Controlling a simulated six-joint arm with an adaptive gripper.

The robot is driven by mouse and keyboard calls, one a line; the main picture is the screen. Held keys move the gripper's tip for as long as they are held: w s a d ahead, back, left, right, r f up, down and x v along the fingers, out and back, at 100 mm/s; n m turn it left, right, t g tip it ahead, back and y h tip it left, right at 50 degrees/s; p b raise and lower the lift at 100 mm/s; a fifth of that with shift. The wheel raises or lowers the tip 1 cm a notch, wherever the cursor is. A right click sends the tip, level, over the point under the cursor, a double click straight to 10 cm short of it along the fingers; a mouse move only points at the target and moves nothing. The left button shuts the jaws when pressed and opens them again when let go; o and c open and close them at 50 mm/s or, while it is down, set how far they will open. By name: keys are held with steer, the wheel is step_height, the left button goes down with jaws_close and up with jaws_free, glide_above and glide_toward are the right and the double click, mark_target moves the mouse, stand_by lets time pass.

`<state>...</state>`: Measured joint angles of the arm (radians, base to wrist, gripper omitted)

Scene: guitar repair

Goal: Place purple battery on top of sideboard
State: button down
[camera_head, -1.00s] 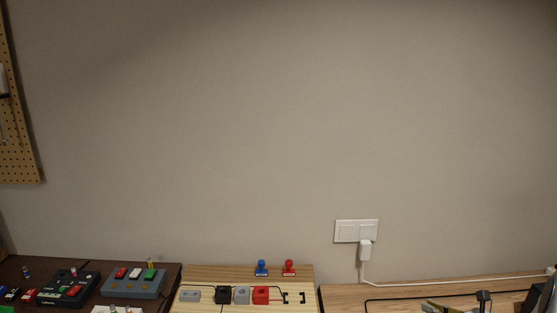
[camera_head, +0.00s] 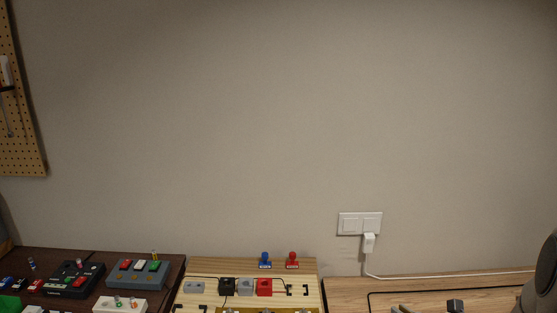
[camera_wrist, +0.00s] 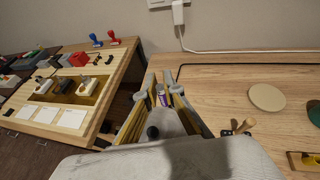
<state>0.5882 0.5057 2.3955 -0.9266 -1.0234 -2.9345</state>
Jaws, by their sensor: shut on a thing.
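The purple battery (camera_wrist: 163,98) shows in the wrist view, a small purple and whitish cylinder between my fingers. My gripper (camera_wrist: 159,85) is shut on it, and the fingers partly hide it. The gripper is over the gap and left edge of the light wood surface (camera_wrist: 220,88) on the right. I cannot tell its height above that surface. The same wood surface shows in the head view (camera_head: 343,290) at the bottom right. Which of the furniture pieces is the sideboard is not clear from these frames.
A wooden workbench (camera_wrist: 120,62) with blue and red stamps (camera_wrist: 96,41) stands to the left. A round pale disc (camera_wrist: 267,98) and a small wooden-handled item (camera_wrist: 243,126) lie on the right surface. A white plug (camera_head: 369,243) and cable are at the wall. The right surface's middle is mostly clear.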

steer(key=s+a+r, duration=0.2)
steer(key=a+r, duration=0.3)
steer(key=a, duration=0.1)
steer(key=shift+n+y, duration=0.3)
steer(key=shift+y, duration=0.1)
steer(key=shift+a, duration=0.1)
steer(key=s+a+f+n+g+y, duration=0.2)
steer(key=a+f+n+g+y, duration=0.3)
steer(key=f, duration=0.6)
steer(key=shift+s+a+f+n+y, duration=0.15)
steer(key=shift+a+f+n+y, duration=0.15)
steer(key=shift+a+n+y, duration=0.8)
steer(key=shift+d+r, duration=0.1)
steer(key=shift+d, duration=0.1)
